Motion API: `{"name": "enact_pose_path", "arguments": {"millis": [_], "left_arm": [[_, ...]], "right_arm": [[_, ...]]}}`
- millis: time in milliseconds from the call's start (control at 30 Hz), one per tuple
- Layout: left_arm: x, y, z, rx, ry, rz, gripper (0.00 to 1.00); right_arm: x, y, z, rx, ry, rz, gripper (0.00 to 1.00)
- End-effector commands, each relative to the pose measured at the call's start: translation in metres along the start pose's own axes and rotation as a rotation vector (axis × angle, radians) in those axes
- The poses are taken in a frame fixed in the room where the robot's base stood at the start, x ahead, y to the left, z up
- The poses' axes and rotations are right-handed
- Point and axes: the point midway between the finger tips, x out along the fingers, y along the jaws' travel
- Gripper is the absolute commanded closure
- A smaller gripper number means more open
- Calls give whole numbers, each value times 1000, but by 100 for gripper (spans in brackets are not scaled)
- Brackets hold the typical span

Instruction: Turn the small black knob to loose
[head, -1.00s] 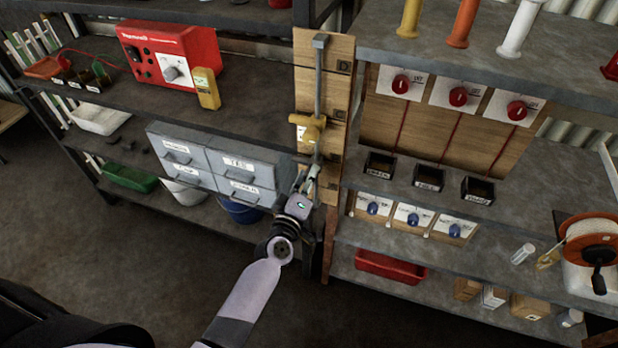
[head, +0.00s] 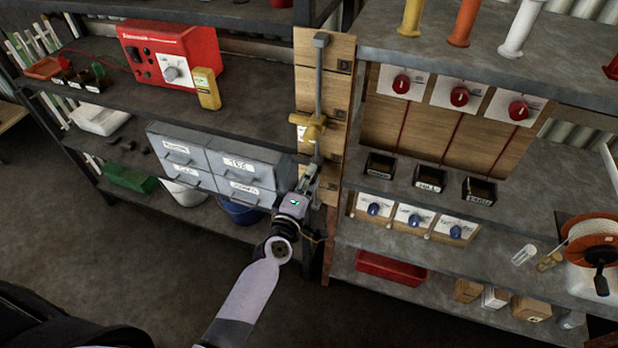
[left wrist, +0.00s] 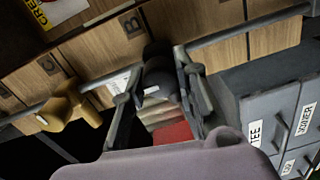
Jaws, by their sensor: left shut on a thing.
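The small black knob (left wrist: 158,74) sits on the metal rod in front of the wooden board, between my fingers in the left wrist view. My left gripper (head: 314,172) is at the lower part of that board in the head view and hides the knob there. In the left wrist view my left gripper (left wrist: 160,80) is shut on the knob, one finger on each side. A yellow-brown clamp piece (head: 312,128) sits higher on the same rod; it also shows at the left of the left wrist view (left wrist: 70,108). My right gripper does not show.
The wooden board (head: 340,85) is fixed to the post between two shelf units. Grey drawers (head: 240,165) stand close to the left of my gripper. Small boxes with blue knobs (head: 414,217) are on the right shelf. The floor in front is clear.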

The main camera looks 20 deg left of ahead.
Motion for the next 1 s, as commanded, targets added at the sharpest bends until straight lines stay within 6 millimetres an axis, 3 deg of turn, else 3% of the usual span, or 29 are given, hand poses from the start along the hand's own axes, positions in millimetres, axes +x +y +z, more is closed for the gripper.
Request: {"name": "enact_pose_path", "arguments": {"millis": [133, 167, 467, 800, 1000], "left_arm": [[0, 0, 0, -2, 1, 1, 100], [0, 0, 0, -2, 1, 1, 72], [0, 0, 0, 0, 0, 0, 52], [-2, 0, 0, 1, 0, 0, 52], [-30, -1, 0, 2, 0, -2, 52]], "right_arm": [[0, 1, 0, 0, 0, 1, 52], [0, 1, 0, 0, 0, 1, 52], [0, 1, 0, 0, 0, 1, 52], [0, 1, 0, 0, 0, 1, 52], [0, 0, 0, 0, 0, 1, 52]]}}
